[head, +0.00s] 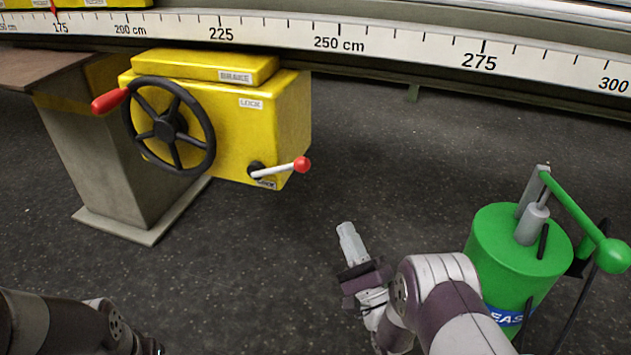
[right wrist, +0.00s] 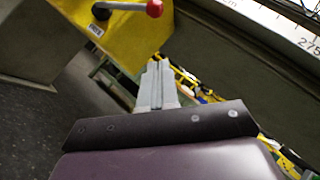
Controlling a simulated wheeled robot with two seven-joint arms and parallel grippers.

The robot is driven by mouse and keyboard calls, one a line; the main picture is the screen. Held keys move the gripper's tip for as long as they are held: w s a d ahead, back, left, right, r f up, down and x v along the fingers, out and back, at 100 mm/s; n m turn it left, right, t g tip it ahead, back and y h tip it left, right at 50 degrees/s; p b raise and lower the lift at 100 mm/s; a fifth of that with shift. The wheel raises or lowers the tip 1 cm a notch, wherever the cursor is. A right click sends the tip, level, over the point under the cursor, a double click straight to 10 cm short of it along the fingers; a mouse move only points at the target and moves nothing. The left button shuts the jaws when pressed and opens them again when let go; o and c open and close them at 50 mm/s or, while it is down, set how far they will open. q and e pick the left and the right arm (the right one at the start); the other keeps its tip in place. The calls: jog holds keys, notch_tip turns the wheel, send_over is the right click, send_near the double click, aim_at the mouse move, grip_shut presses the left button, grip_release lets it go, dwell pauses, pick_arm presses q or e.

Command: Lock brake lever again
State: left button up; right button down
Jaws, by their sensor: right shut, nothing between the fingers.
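The brake lever (head: 280,170) is a short light rod with a red ball end. It sits low on the right of the front of a yellow brake box (head: 225,120) and points right, slightly up. In the right wrist view the lever (right wrist: 128,7) is at the top, on the yellow box. My right gripper (head: 346,232) is shut and empty, below and to the right of the lever, apart from it. Its closed fingers also show in the right wrist view (right wrist: 157,85). My left arm shows at the lower left of the head view, but its fingers are not visible.
A black handwheel (head: 170,127) with a red handle projects from the box's left front. A grey pedestal (head: 120,170) stands at left. A green grease pump (head: 520,250) with a long handle stands beside my right arm. A scale rail (head: 380,47) crosses above. Dark floor lies between.

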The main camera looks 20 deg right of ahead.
jog(key=s+a+r+p+x, duration=0.1)
jog(key=p+x, duration=0.4)
jog(key=x, duration=0.6)
jog(key=shift+w+a+r, duration=0.2)
jog(key=shift+a+r, duration=0.05)
jog(key=shift+a, duration=0.45)
